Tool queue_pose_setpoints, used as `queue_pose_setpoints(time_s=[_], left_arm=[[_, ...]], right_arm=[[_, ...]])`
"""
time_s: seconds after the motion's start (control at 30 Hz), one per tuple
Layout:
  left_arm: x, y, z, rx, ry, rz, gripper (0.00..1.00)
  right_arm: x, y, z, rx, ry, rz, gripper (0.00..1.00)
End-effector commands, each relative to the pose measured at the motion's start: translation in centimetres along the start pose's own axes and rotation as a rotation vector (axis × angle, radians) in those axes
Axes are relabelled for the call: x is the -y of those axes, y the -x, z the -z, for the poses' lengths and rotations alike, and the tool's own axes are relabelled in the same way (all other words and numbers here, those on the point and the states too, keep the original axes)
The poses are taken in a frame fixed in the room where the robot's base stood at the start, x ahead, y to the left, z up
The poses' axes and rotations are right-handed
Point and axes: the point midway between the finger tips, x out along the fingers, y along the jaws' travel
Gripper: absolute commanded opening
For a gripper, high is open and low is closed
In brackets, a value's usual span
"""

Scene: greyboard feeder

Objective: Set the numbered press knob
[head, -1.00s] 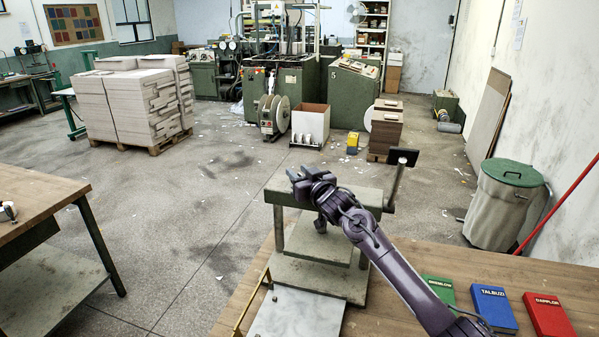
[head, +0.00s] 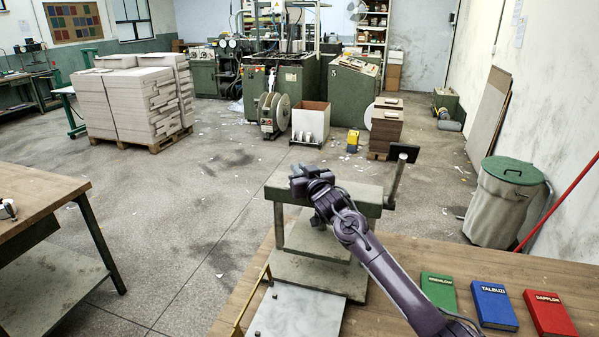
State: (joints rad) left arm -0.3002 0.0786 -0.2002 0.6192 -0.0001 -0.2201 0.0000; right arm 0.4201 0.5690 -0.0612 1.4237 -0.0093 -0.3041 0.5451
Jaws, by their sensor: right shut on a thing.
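The green press (head: 364,193) stands on the wooden table, with a flat crossbeam on top, posts and a stepped base (head: 318,275). A lever with a dark square end (head: 403,153) rises at its right. My right gripper (head: 298,174) is at the left part of the crossbeam, shut on the press knob. The knob is hidden by the gripper, and no number on it can be read from here. My right arm reaches in from the lower right, over the press. My left gripper is not in view.
A green book (head: 438,291), a blue book (head: 494,306) and a red book (head: 551,315) lie on the wooden table (head: 480,262) to the right. A pale plate (head: 298,314) lies before the press. A lidded bin (head: 507,205) stands behind.

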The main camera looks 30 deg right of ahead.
Motion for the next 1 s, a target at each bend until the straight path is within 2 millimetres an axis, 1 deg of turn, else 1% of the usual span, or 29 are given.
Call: queue_pose_setpoints(time_s=[0.4,0.7,1.0], left_arm=[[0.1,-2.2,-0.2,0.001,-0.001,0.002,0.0],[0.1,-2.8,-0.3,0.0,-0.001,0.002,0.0],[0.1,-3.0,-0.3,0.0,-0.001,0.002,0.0]], right_arm=[[-0.3,0.0,-0.2,0.001,-0.007,-0.332,0.0],[-0.7,0.2,0.0,0.001,-0.003,-0.545,0.0],[-1.0,0.3,0.0,0.001,0.0,-0.658,0.0]])
